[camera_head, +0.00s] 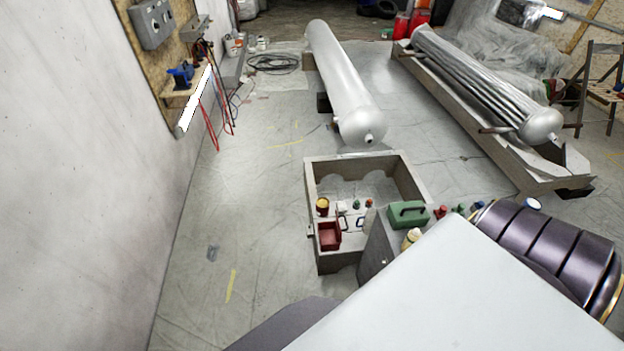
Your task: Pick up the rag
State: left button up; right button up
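I cannot make out a rag with certainty. A small dark grey patch (212,253) lies on the floor sheet at the left; I cannot tell whether it is cloth or a stain. Neither of my grippers shows in the head view. A large pale surface fills the bottom right and hides the floor behind it.
An open box frame (314,180) stands mid-picture, with a red bin (329,236) and a green toolbox (407,215) nearby. Two long metal vessels (345,80) (480,85) lie behind. A dark ribbed cylinder (550,245) is at right. The left floor is mostly clear beside the wall.

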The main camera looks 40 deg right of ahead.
aim_at(341, 205)
jog(key=i+j+u, duration=0.1)
jog(key=i, duration=0.25)
jog(key=i+j+u, duration=0.15)
jog(key=i, duration=0.25)
jog(key=i+z, duration=0.55)
jog(key=i+j+z, duration=0.1)
jog(key=i+z, duration=0.15)
jog(key=z, duration=0.2)
jog(key=i+j+z, duration=0.15)
jog(key=i+z, duration=0.15)
jog(key=z, duration=0.15)
jog(key=i+z, duration=0.15)
jog(key=z, duration=0.3)
jog(key=i+j+z, duration=0.15)
jog(key=z, duration=0.3)
jog(key=i+j+z, duration=0.15)
jog(key=z, duration=0.3)
jog(key=i+j+z, duration=0.1)
jog(key=j+z, duration=0.15)
jog(key=z, duration=0.2)
jog(key=i+j+z, duration=0.15)
jog(key=z, duration=0.3)
jog(key=j+z, duration=0.45)
jog(key=i+j+z, duration=0.1)
jog(key=j+z, duration=0.15)
jog(key=i+j+z, duration=0.1)
jog(key=j+z, duration=0.2)
